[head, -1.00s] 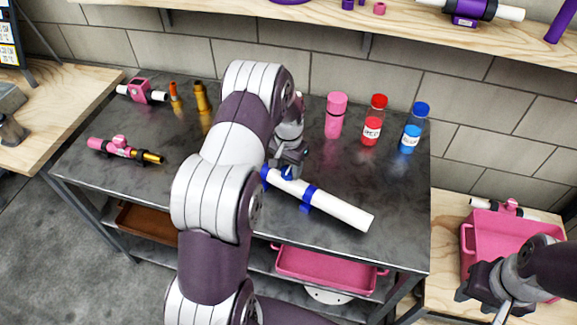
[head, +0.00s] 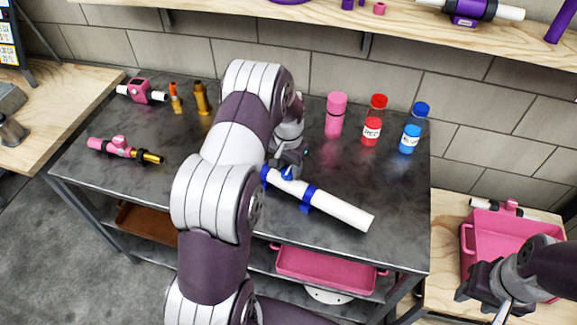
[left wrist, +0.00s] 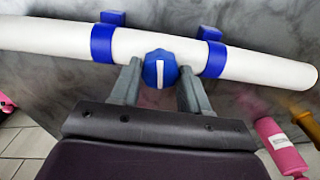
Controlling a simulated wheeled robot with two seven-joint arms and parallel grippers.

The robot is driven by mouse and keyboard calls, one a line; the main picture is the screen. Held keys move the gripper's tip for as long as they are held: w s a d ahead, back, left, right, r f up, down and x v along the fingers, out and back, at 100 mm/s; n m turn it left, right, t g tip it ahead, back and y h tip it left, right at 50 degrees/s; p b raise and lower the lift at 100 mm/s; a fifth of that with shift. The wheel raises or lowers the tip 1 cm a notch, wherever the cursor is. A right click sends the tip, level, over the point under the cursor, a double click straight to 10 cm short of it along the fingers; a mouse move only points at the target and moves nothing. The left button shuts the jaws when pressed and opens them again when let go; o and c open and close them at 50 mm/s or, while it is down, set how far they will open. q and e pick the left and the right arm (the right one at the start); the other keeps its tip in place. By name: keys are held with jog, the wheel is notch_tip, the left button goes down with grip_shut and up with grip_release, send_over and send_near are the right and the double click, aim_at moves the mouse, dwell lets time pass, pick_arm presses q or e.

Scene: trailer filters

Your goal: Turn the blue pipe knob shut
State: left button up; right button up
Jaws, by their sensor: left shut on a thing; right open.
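The white pipe (head: 335,208) with blue clamps lies on the dark metal table (head: 400,225). Its blue knob (head: 287,173) sits near the left end. In the left wrist view the pipe (left wrist: 40,38) runs across the top, and the knob (left wrist: 160,68) shows a white stripe lying crosswise to the pipe. My left gripper (head: 288,160) is at the knob; in the left wrist view its two fingers (left wrist: 159,80) are on either side of the knob, shut on it. My right gripper (head: 480,288) is open and empty, at the lower right by the pink crate.
A pink bottle (head: 335,115), a red-capped bottle (head: 374,120) and a blue-capped bottle (head: 413,128) stand behind the pipe. Pink fittings (head: 118,147) and brass-coloured parts (head: 201,98) are at the left. A pink crate (head: 470,240) stands at the right.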

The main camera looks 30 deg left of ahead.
aim_at(289, 170)
dwell(0.3)
pick_arm(q)
jog(key=o, duration=1.1)
jog(key=shift+c, duration=0.2)
notch_tip(289, 170, up, 13)
jog(key=b, duration=0.1)
jog(key=shift+f, duration=0.15)
